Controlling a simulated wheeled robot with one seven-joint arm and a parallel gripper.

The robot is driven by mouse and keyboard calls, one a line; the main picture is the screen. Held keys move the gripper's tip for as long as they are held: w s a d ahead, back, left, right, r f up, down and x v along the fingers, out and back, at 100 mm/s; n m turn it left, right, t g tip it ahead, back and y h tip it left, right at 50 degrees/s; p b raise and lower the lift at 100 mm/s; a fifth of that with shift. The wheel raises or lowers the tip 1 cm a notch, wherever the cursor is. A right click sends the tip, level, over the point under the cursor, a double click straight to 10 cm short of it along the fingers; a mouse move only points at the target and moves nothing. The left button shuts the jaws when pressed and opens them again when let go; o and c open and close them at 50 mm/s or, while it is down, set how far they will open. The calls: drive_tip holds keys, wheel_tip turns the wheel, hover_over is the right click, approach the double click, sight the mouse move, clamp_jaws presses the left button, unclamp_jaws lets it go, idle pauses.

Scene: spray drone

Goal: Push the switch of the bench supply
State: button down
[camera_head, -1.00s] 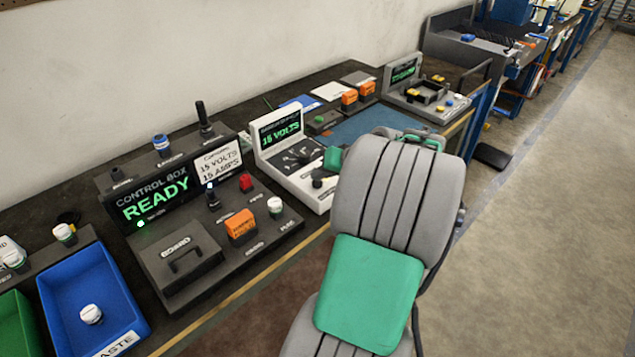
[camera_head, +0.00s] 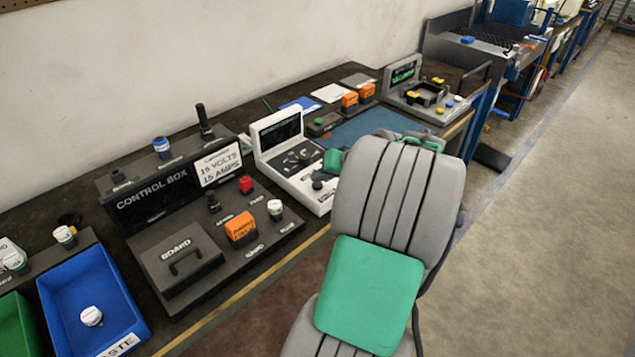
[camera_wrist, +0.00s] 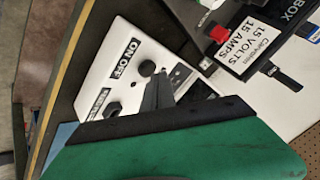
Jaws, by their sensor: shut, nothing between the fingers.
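The bench supply (camera_head: 290,157) is a white unit with an upright display and a sloping panel, in the middle of the bench in the head view. Its display (camera_head: 280,130) is dark. In the wrist view its white panel (camera_wrist: 100,78) carries an ON OFF label (camera_wrist: 125,58) with a round black knob or switch (camera_wrist: 147,68) beside it. My gripper (camera_wrist: 157,82) is shut and empty, its dark fingertips right by that knob; I cannot tell whether they touch. In the head view my arm hides part of the panel and most of the gripper.
The control box (camera_head: 150,205) stands left of the supply, with a dark display and an orange block (camera_head: 240,228). A blue waste bin (camera_head: 125,290) is at the front left. A grey fixture (camera_head: 425,105) stands further along the bench. A blue mat (camera_head: 365,125) lies beyond the supply.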

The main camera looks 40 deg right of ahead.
sight(320, 187)
drive_tip(key=shift+r, duration=0.3)
wheel_tip(320, 187, up, 6)
drive_tip(key=p, duration=0.4)
drive_tip(key=shift+f+p, duration=0.1)
drive_tip(key=shift+p, duration=0.25)
drive_tip(key=shift+s+a+f, duration=0.15)
drive_tip(key=shift+s, duration=0.05)
drive_tip(key=s+a+f+m+g, duration=0.1)
drive_tip(key=s+a+f+g, duration=0.1)
drive_tip(key=s+f+g, duration=0.45)
drive_tip(key=s+a+f+m+g, duration=0.1)
drive_tip(key=s+a+f, duration=0.25)
drive_tip(key=s, duration=0.65)
drive_tip(key=w+a+r+n, duration=0.2)
drive_tip(key=a+r+n, duration=0.1)
drive_tip(key=a, duration=0.5)
drive_tip(key=w+a+r+n+t+h, duration=0.1)
drive_tip(key=w+a+r+n, duration=0.2)
drive_tip(key=a, duration=0.5)
drive_tip(key=w+a+r+n+t, duration=0.1)
drive_tip(key=w+a+r+n, duration=0.1)
drive_tip(key=a, duration=0.6)
wheel_tip(320, 187, up, 3)
drive_tip(key=shift+w+a+f+n, duration=0.1)
drive_tip(key=shift+w+a+n, duration=0.1)
drive_tip(key=shift+n, duration=0.5)
